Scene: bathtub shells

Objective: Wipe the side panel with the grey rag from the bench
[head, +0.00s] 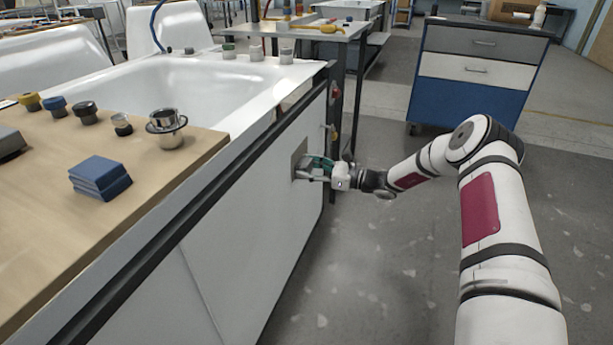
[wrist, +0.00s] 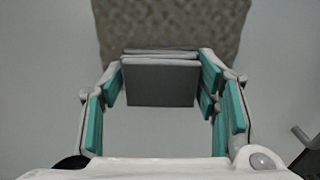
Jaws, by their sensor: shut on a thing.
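My gripper (head: 318,170) is at the white side panel (head: 250,225) of the tub, near its far end. In the wrist view its teal-padded fingers (wrist: 160,85) are closed on the folded grey rag (wrist: 160,84). The rag faces the panel, which also fills the wrist view (wrist: 150,132); I cannot tell whether they touch. A mottled grey-brown patch (wrist: 170,22) marks the panel behind and above the rag. In the head view the patch (head: 298,158) is partly hidden by the gripper.
The wooden bench (head: 50,240) holds a folded blue cloth (head: 100,177), a metal cup-like fitting (head: 167,128) and several coloured knobs. A blue drawer cabinet (head: 475,80) stands at the back right. Several small fittings sit on the tub's far rim. The floor right of the panel is clear.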

